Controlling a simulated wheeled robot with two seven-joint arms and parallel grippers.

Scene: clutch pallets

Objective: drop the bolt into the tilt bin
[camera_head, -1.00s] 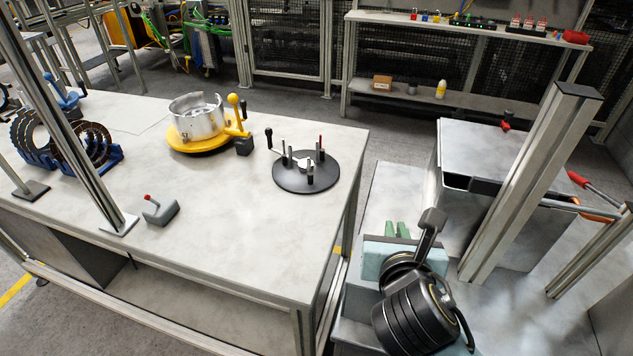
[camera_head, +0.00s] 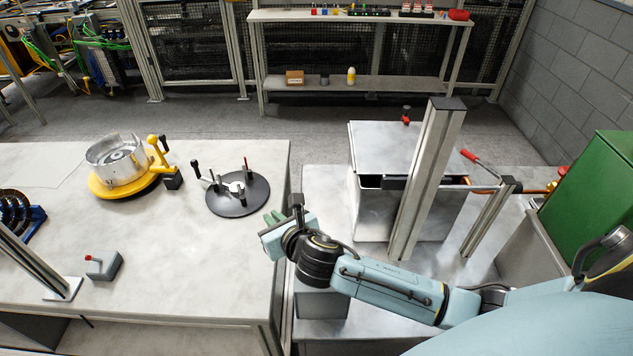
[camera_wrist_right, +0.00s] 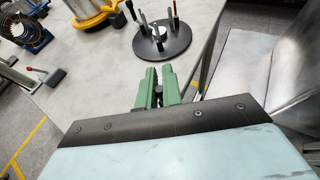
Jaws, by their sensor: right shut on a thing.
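My right gripper (camera_head: 272,217) comes in from the right and is over the right edge of the workbench, just right of the black disc fixture. In the right wrist view its green fingers (camera_wrist_right: 158,82) are shut on a small dark piece, the bolt (camera_wrist_right: 159,92), mostly hidden between them. In the head view the bolt cannot be made out. A green bin (camera_head: 592,190) stands at the far right, beyond my right arm; I cannot tell for sure that it is the tilt bin. My left gripper is not in view.
The black disc (camera_head: 238,204) with upright pins stands on the workbench (camera_head: 190,255), with a yellow-based metal housing (camera_head: 118,165) farther left. A grey metal cabinet (camera_head: 385,150) and upright posts (camera_head: 428,180) stand between the bench and the green bin.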

